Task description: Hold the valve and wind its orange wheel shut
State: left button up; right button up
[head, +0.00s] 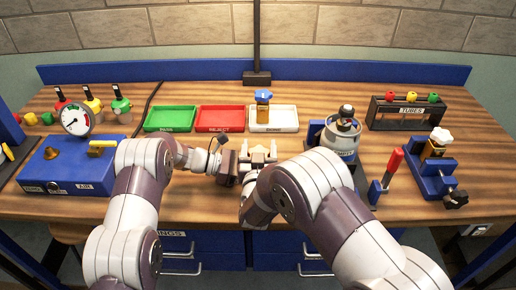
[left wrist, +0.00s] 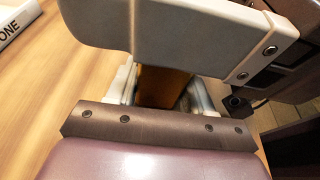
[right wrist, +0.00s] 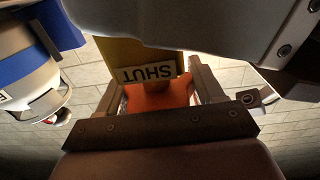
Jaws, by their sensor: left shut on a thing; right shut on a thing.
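The valve shows in the left wrist view as a brownish-orange body (left wrist: 163,88) between the fingers of my left gripper (head: 257,155), which is shut on it. In the right wrist view a yellow body (right wrist: 115,52) carries a label reading SHUT, upside down. The orange wheel (right wrist: 158,98) sits between the fingers of my right gripper (right wrist: 160,92), which is shut on it. In the head view both grippers meet above the bench in front of the white tray, and they and the arms hide most of the valve. How far the wheel is turned cannot be told.
Green (head: 152,128), red (head: 220,128) and white (head: 287,129) trays stand behind. A blue-wheeled valve (head: 263,103) stands at the white tray. A grey vessel (head: 340,142) and a red-handled lever (head: 393,165) are to the right. A blue gauge box (head: 60,170) is at left.

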jog(key=shift+d+m+g+h, duration=0.2)
jog(key=shift+m+h, duration=0.55)
jog(key=shift+h, duration=0.4)
jog(key=shift+d+m+g+h, duration=0.1)
jog(key=shift+m+g+h, duration=0.1)
jog(key=shift+m+h, duration=0.75)
jog(key=shift+h, duration=0.5)
jog(key=o, duration=1)
jog(key=shift+s, duration=0.1)
jog(key=v, duration=1.2)
jog(key=shift+r, duration=0.15)
